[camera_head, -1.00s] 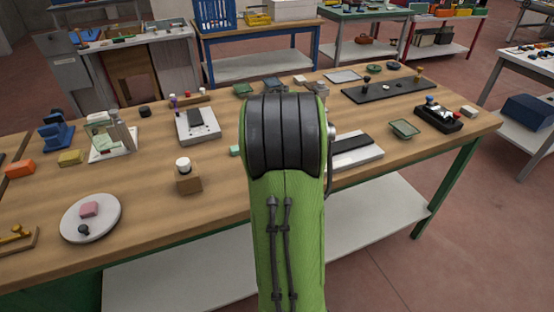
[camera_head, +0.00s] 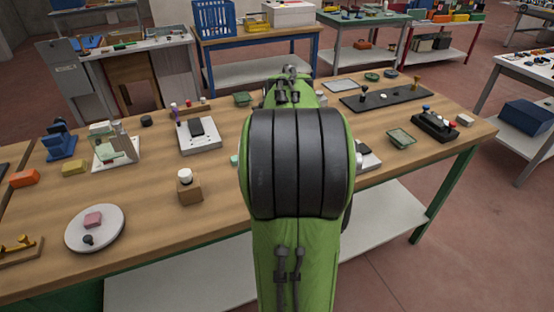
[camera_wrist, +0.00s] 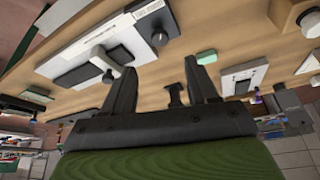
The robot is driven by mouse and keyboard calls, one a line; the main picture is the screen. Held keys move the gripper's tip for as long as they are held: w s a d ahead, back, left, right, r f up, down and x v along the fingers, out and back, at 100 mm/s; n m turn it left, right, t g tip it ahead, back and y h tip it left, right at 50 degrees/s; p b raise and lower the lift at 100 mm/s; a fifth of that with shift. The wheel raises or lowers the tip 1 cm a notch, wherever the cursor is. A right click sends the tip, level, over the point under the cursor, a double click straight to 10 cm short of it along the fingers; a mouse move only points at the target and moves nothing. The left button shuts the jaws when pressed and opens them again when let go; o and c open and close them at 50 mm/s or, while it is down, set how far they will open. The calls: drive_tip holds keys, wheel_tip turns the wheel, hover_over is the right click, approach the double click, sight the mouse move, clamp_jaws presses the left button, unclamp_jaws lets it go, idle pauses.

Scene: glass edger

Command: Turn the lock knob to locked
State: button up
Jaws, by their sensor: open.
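In the wrist view, my gripper (camera_wrist: 160,78) is open and empty, its two black fingers apart over the bench. A white device (camera_wrist: 122,36) lies beyond the left finger. A gap between fingers and knobs cannot be judged. No marking shows which knob is the lock knob, or its setting. In the head view, my arm hides most of the white device (camera_head: 369,157) and my gripper.
The wooden bench (camera_head: 140,190) holds a white-capped wooden block (camera_head: 189,190), a round white plate (camera_head: 108,224), a white box with a black top (camera_head: 198,136) and a long black tray (camera_head: 375,101).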

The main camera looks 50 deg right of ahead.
drive_tip(key=v, duration=0.5)
drive_tip(key=shift+p, duration=0.4)
drive_tip(key=shift+w, duration=0.1)
